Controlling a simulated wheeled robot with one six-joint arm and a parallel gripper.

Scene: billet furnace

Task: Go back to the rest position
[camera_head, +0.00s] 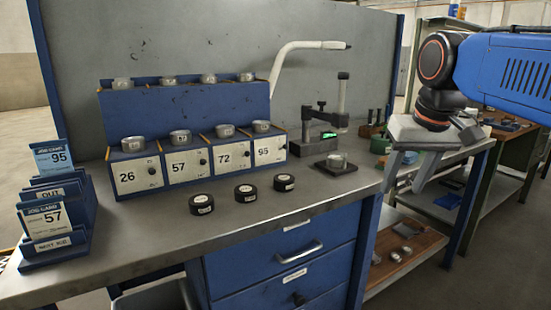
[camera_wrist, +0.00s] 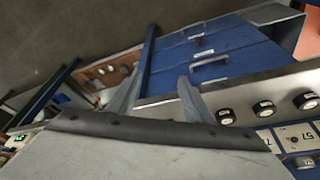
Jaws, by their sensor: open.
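My gripper (camera_head: 411,172) hangs at the right of the head view, past the right end of the grey workbench top (camera_head: 290,222). Its two fingers point down and stand apart, with nothing between them. In the wrist view the fingers of my gripper (camera_wrist: 158,98) are also spread and empty, with the bench's blue drawers (camera_wrist: 215,55) beyond them. My blue arm reaches in from the right edge of the head view.
A blue rack (camera_head: 190,115) with numbered bins stands on the bench. Three black-rimmed discs (camera_head: 245,192) lie before it. A gauge stand (camera_head: 340,115) and a small plate (camera_head: 336,166) are to the right. A blue card holder (camera_head: 58,215) is at left. Another bench (camera_head: 520,140) stands behind my gripper.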

